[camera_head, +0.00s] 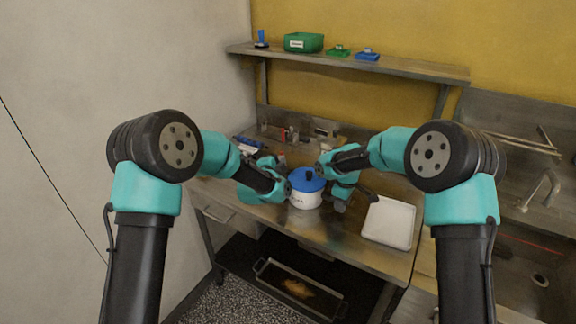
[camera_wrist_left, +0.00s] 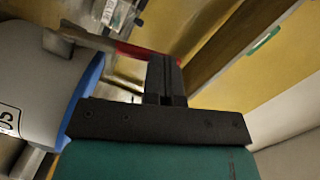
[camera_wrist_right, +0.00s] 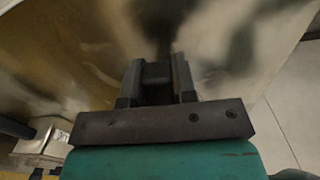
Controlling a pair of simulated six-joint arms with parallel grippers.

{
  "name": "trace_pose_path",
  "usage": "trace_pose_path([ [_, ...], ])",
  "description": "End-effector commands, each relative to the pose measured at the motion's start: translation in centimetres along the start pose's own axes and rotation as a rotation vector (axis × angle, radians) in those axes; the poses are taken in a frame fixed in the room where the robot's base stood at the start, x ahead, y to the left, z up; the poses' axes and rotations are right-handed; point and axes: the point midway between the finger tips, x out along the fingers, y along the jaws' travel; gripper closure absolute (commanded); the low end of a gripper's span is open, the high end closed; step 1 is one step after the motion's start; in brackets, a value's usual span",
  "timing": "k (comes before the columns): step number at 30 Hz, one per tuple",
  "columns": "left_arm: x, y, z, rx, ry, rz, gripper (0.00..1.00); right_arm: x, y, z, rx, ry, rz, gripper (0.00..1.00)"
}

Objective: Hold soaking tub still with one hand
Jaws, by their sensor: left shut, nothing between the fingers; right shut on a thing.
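The soaking tub (camera_head: 305,201) stands upright on the metal table, a white pot with a blue lid (camera_head: 307,182) and a dark knob. The tub's grey-white side also shows at the left of the left wrist view (camera_wrist_left: 38,85). My left gripper (camera_wrist_left: 165,75) is shut and empty beside the tub's blue rim; I cannot tell whether it touches the tub. My right gripper (camera_wrist_right: 155,75) is shut on a small dark thing over the bare metal top, to the right of the tub in the head view. What it holds is hard to make out.
A white tray (camera_head: 389,222) lies on the table at the right. Small items, one of them red, stand along the back. A wall shelf (camera_head: 420,71) carries a green bin (camera_head: 304,42) and small blue and green trays. A sink area lies at the right.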

Motion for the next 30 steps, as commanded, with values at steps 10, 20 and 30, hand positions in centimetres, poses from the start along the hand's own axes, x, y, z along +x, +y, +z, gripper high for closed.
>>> trace_pose_path([
  [10,0.6,-0.1,3.1,-0.32,-0.002,0.063,1.0,0.0,0.0,0.0,-0.001,0.0,0.0,1.0],
  [20,1.1,0.7,5.5,-0.6,-0.002,0.121,1.0,0.0,0.0,0.0,-0.001,0.0,0.0,1.0],
  [30,1.2,0.9,6.0,-0.646,0.0,0.13,1.0,0.0,0.0,0.0,-0.001,0.0,0.0,1.0],
])
